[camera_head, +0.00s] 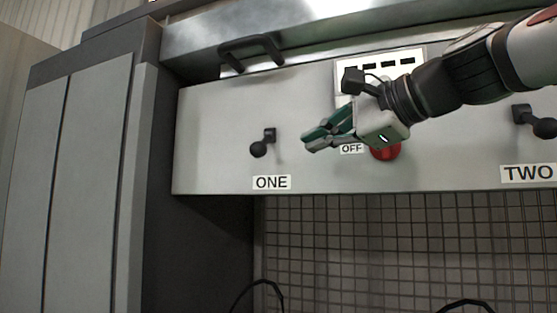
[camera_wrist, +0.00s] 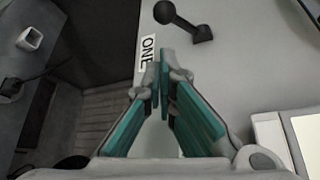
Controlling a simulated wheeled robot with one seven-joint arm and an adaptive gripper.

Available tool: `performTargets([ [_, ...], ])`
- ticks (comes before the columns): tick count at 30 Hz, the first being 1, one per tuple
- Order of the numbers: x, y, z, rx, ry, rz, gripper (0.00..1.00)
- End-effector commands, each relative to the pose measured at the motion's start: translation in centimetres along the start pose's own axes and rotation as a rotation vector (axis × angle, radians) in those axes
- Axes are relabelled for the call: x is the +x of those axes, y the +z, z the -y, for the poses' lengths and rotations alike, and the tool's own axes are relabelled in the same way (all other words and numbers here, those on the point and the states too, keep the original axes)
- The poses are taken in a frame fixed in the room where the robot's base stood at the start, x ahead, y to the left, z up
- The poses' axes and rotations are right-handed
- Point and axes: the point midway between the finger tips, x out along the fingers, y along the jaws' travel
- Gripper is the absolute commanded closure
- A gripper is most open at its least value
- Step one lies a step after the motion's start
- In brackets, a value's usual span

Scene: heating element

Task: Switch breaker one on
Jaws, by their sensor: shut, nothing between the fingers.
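The breaker one lever (camera_head: 259,147) is a dark handle with a ball knob on the pale panel, above the ONE label (camera_head: 271,182). Its knob hangs down and to the left of its mount. The lever also shows at the top of the wrist view (camera_wrist: 184,20), beyond the fingertips, with the ONE label (camera_wrist: 147,52) beside them. My gripper (camera_head: 308,142) has teal-padded fingers and is shut and empty. It is to the right of the lever in the head view, apart from it, and points left.
A red button (camera_head: 386,152) with an OFF label (camera_head: 351,149) is partly behind my gripper. The breaker two lever (camera_head: 535,122) is at the right, above the TWO label (camera_head: 528,173). A black handle (camera_head: 251,50) sits above the panel. Wire mesh (camera_head: 370,245) lies below.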

Motion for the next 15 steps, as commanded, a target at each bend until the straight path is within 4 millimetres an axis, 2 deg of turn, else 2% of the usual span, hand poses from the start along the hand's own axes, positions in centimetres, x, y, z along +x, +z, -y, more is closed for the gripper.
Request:
performTargets([
  [8, 0.8, 0.0, -0.1, -0.002, 0.003, -0.001, 1.0],
  [15, 4.7, 0.0, -0.2, -0.002, 0.006, 0.0, 1.0],
])
